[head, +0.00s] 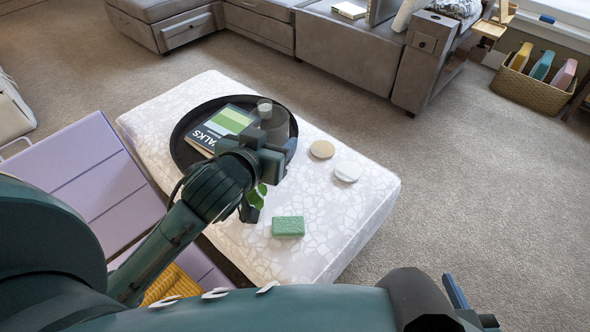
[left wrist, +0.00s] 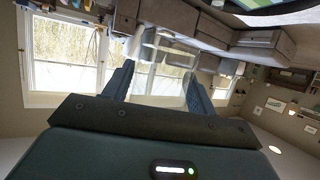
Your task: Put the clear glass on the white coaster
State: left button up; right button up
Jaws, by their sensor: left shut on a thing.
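My left gripper (head: 268,150) is over the right part of the black tray and shut on the clear glass (left wrist: 160,68). In the left wrist view the glass stands between the two fingers. In the head view the glass (head: 279,124) shows faintly just beyond the gripper, partly hidden by it. The white coaster (head: 346,173) lies flat and bare on the white patterned ottoman (head: 345,220), to the right of the left gripper. My right gripper (head: 471,302) is at the bottom right, off the ottoman, with its fingers apart and nothing seen between them.
The black tray (head: 181,151) holds a book (head: 225,124) and a small pale item (head: 264,106). A tan coaster (head: 322,149) lies beside the white one. A green sponge-like block (head: 288,227) and a small plant (head: 256,196) are nearer.

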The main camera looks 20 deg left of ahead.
aim_at(348, 171)
jog(key=i+l, duration=0.1)
jog(key=l, duration=0.6)
jog(key=i+l, duration=0.2)
jog(key=i, duration=0.15)
jog(key=i+l, duration=0.25)
jog(key=i, duration=0.1)
